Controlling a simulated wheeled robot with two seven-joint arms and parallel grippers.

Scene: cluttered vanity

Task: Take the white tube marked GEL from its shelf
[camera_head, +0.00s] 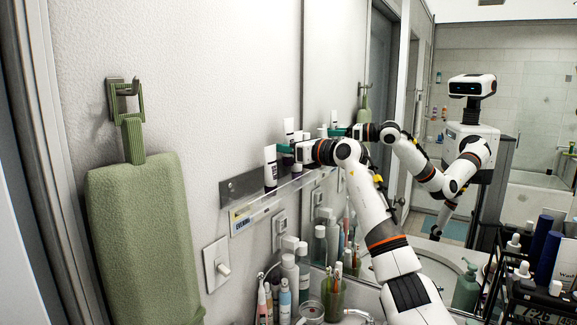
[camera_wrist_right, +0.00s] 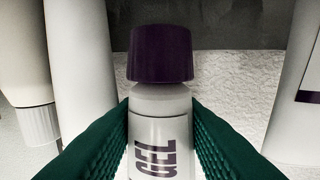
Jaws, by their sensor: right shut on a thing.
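The white GEL tube (camera_wrist_right: 160,105) has a dark purple cap and dark lettering; it fills the middle of the right wrist view. My right gripper (camera_wrist_right: 163,135) is shut on its body, with one green finger on each side. In the head view my right gripper (camera_head: 286,149) is at the wall shelf (camera_head: 268,202), among the white toiletries. There the arm and fingers make the held tube hard to pick out. Whether its base touches the shelf cannot be told. My left gripper is not in view.
Pale containers flank the held tube in the wrist view, at left (camera_wrist_right: 80,70) and right (camera_wrist_right: 303,95). A green towel (camera_head: 140,235) hangs at left. Bottles crowd the counter below.

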